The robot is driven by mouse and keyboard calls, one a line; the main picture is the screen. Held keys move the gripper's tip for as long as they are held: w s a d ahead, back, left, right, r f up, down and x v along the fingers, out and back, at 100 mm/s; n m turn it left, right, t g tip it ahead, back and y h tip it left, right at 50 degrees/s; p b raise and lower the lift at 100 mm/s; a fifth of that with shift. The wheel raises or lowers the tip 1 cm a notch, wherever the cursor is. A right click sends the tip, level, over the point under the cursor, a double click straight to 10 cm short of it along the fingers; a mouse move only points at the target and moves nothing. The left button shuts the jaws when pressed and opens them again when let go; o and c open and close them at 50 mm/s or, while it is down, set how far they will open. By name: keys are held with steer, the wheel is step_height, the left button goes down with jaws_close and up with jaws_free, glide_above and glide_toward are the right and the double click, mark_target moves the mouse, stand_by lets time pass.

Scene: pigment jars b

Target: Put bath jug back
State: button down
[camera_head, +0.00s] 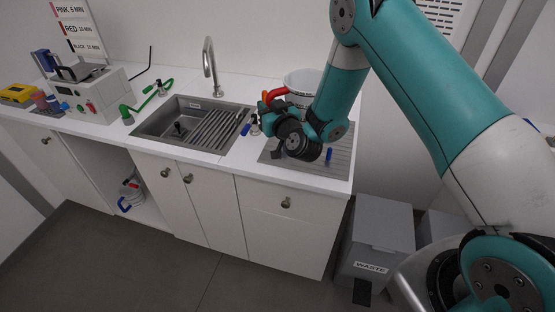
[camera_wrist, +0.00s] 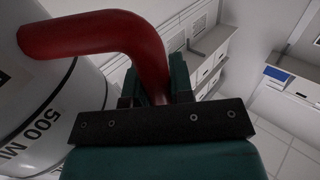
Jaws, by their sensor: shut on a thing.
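My gripper (camera_head: 268,108) is shut on the red handle of a pale jug (camera_head: 301,78) at the right end of the counter. In the wrist view the jug (camera_wrist: 28,105) fills the left side, with a "500 ML" mark on its wall. Its red handle curves down between the fingers of my gripper (camera_wrist: 155,88). My arm hides the jug's lower part in the head view, so I cannot tell whether it touches the grey ribbed drainboard (camera_head: 338,165). Another clear jug (camera_head: 132,192) with a blue handle stands in the open bay under the counter.
A sink (camera_head: 165,121) with a rack and a tall tap (camera_head: 209,60) lies left of my gripper. A white machine (camera_head: 92,97) and a yellow box (camera_head: 17,93) stand at the far left. A grey waste bin (camera_head: 375,235) stands on the floor at right.

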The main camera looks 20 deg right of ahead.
steer(key=shift+a+f+b, duration=0.1)
steer(key=shift+f+b, duration=4.5)
steer(key=shift+f, duration=3.55)
steer(key=shift+f, duration=0.15)
steer(key=c, duration=1)
jaws_free()
